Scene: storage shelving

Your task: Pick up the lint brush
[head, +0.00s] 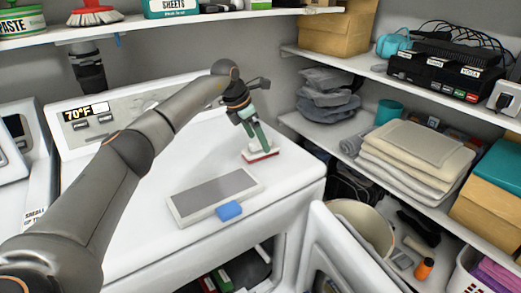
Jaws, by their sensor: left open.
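The lint brush (262,155) is on the white machine top, near its right rear edge. My left gripper (245,112) comes in from the left and points down at the brush from above. My right gripper does not show.
A grey-topped flat panel (214,195) and a blue block (229,211) lie in front of the brush on the machine top (150,215). An open white door (345,250) stands at the front right. Shelves on the right hold folded towels (415,155) and boxes.

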